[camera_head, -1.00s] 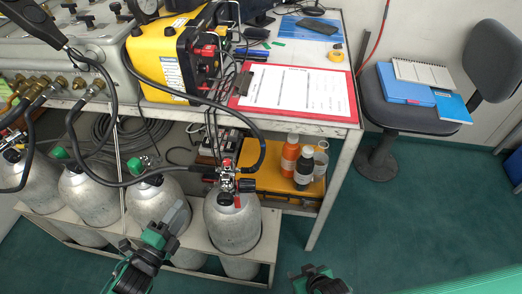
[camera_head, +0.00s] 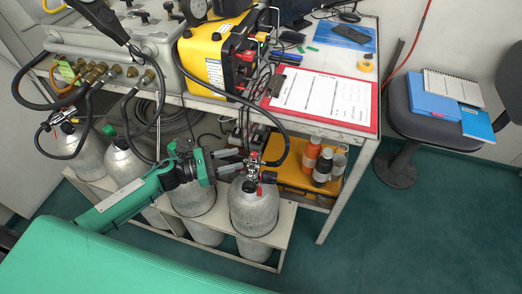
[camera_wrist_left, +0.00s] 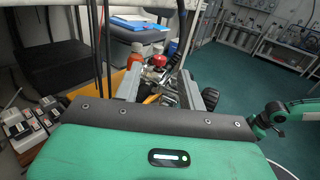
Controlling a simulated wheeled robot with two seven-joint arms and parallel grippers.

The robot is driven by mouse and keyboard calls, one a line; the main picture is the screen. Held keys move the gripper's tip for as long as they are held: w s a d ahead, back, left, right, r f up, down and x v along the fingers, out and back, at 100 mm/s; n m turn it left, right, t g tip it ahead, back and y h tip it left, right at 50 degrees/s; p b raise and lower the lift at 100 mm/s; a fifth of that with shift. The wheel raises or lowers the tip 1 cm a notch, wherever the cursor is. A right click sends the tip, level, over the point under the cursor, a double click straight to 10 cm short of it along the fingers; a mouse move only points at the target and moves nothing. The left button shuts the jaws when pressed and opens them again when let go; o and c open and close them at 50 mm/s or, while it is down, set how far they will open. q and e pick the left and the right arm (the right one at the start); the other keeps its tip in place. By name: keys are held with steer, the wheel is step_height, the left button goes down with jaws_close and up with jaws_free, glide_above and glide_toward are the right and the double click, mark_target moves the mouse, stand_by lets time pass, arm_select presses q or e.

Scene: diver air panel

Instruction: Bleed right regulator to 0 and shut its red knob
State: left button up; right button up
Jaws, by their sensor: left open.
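The right regulator (camera_head: 254,170) sits on top of the rightmost grey cylinder (camera_head: 254,208), with red parts and a black knob (camera_head: 268,177) on its right. A red knob (camera_wrist_left: 158,60) shows ahead in the left wrist view, with a black ribbed knob (camera_wrist_left: 210,98) to its right. My left gripper (camera_head: 241,159) is open, with its fingers reaching the regulator from the left. In the wrist view its fingers stand either side of the regulator; contact cannot be told. My right gripper is not in the head view; only a green arm part shows at the wrist view's right edge.
A black hose runs from the regulator up towards the yellow case (camera_head: 204,58). Orange (camera_head: 312,152) and dark (camera_head: 322,170) bottles stand right of the cylinder. The table with a red clipboard (camera_head: 322,122) overhangs behind.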

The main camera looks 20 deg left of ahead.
mark_target(259, 157)
arm_select(q)
steer(key=p+x, duration=0.1)
steer(key=x, duration=0.7)
steer(key=shift+w+d, duration=0.2)
steer(key=shift+d, duration=0.15)
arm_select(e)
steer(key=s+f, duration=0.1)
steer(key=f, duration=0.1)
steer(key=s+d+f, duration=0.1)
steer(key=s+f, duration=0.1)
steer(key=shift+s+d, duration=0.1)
arm_select(q)
steer(key=shift+r, duration=0.1)
jaws_close()
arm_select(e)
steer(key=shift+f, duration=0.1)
